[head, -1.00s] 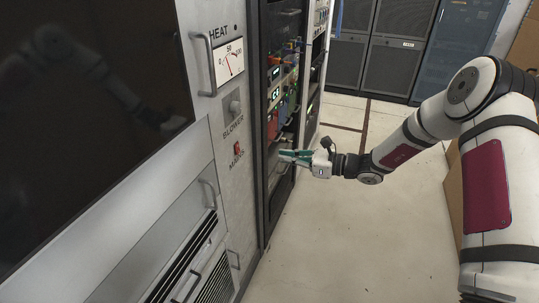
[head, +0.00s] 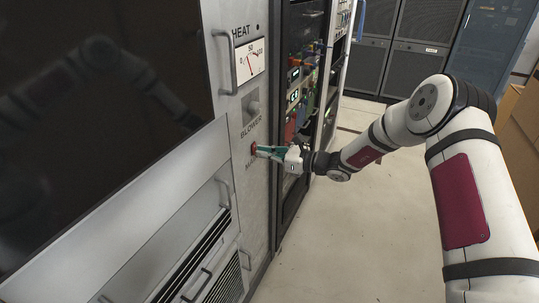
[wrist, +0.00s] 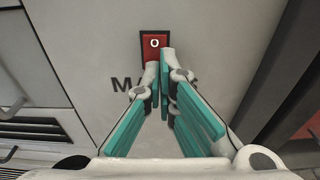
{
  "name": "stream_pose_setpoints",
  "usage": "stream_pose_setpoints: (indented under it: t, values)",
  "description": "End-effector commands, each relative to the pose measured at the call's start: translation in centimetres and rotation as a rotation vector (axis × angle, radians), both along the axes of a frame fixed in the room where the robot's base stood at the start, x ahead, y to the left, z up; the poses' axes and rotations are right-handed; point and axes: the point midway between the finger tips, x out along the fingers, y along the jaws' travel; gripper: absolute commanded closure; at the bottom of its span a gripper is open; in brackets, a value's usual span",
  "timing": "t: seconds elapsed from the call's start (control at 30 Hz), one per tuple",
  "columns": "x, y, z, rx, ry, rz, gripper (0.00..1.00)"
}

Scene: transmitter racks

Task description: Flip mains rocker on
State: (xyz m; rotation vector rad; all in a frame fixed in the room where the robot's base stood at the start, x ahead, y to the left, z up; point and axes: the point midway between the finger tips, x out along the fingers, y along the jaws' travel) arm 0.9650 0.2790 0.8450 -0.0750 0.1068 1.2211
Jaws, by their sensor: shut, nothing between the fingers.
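The red mains rocker (wrist: 154,45) is set in the pale cabinet panel, with a white "O" on its upper part and the MAINS label below it. In the head view the rocker (head: 254,149) is partly hidden by my fingertips. My gripper (wrist: 158,64) is shut and empty, with its teal-padded fingers together and its tips over the rocker's lower edge. It also shows in the head view (head: 258,151), reaching to the panel from the right. I cannot tell whether the tips touch the rocker.
The blower switch (head: 252,107) and the HEAT meter (head: 250,60) sit above the rocker. A panel handle (head: 225,62) sticks out beside the meter. Open equipment racks (head: 300,90) stand just to the right. The floor (head: 350,240) is clear.

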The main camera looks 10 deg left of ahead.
Motion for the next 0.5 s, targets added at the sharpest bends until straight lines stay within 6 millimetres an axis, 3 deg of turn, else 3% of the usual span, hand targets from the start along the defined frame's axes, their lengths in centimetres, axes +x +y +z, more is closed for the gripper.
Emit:
stream_pose_setpoints:
  t: [0.27, 0.5]
  values:
    - [0.0, 0.1, -0.1, 0.008, -0.002, 0.000, 1.00]
    - [0.5, 0.8, -1.1, 0.142, -0.045, -0.004, 1.00]
